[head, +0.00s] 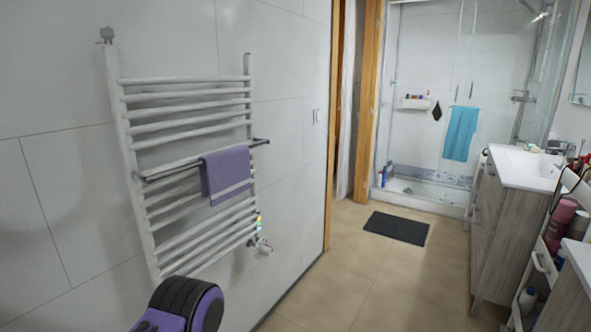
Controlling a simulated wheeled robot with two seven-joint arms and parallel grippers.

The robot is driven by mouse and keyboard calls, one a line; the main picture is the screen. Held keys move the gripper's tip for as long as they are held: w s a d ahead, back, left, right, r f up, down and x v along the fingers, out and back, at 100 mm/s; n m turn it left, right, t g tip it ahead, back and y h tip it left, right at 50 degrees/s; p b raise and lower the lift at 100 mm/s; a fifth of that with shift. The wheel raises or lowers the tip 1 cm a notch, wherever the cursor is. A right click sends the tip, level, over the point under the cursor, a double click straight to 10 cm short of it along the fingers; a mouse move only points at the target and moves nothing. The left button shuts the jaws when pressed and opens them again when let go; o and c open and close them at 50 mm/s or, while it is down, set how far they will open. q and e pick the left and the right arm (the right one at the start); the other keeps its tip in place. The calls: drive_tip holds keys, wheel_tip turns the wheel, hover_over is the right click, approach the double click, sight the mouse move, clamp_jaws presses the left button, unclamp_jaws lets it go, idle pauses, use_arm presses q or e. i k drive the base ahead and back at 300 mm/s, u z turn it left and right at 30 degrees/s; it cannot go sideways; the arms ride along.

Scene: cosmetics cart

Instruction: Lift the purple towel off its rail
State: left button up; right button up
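The purple towel (226,174) hangs folded over a dark metal rail (180,170) on the front of a white towel radiator (133,185). The radiator is fixed to the tiled wall on the left in the head view. The towel hangs near the right end of the rail and has a pale stripe near its lower edge. A black and purple link of my own arm shows at the bottom edge, below the radiator and apart from the towel. Neither of my grippers is in view.
A wooden door frame (339,120) stands right of the radiator. A dark mat (397,228) lies on the beige floor, before a shower with a blue towel (461,134). A washbasin cabinet (500,225) and a cart of bottles line the right side. The middle floor is clear.

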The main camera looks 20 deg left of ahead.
sight(227, 175)
drive_tip(key=z, duration=0.5)
drive_tip(key=i, duration=1.3)
drive_tip(key=u, duration=0.35)
